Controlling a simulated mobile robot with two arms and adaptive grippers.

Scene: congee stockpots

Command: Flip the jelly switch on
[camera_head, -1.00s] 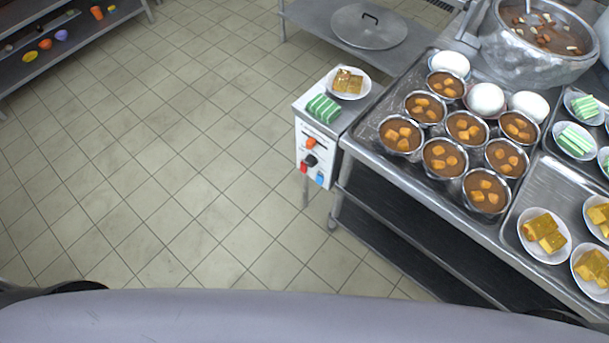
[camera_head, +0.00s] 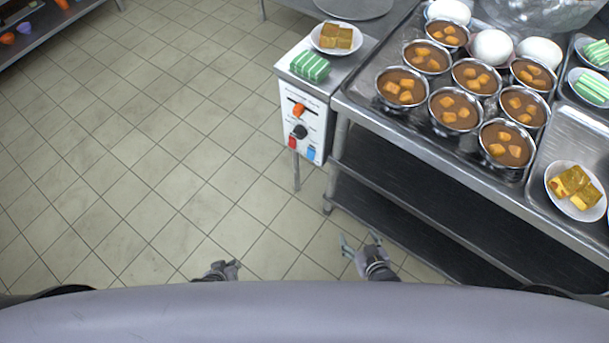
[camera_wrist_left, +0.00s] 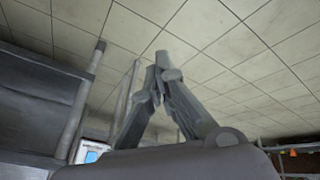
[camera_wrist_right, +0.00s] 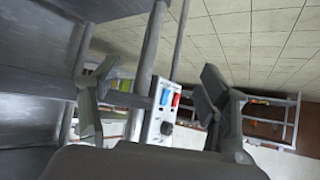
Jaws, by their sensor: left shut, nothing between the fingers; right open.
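A white switch panel (camera_head: 316,124) is on the front of a small steel stand. It carries an orange lever (camera_head: 299,109), a black knob (camera_head: 300,131), a red switch (camera_head: 292,142) and a blue switch (camera_head: 311,153). Its lettering is too small to read. In the right wrist view the blue switch (camera_wrist_right: 164,97), red switch (camera_wrist_right: 176,99) and black knob (camera_wrist_right: 167,128) show between the open fingers, some way beyond them. My right gripper (camera_head: 360,244) is open and empty, below right of the panel in the head view. My left gripper (camera_head: 231,266) is shut and empty, below left.
Striped green blocks (camera_head: 310,66) and a plate of yellow pieces (camera_head: 336,39) sit on the stand. To its right, a steel counter (camera_head: 425,148) holds several bowls of brown soup (camera_head: 402,88). The tiled floor (camera_head: 150,170) at left is open.

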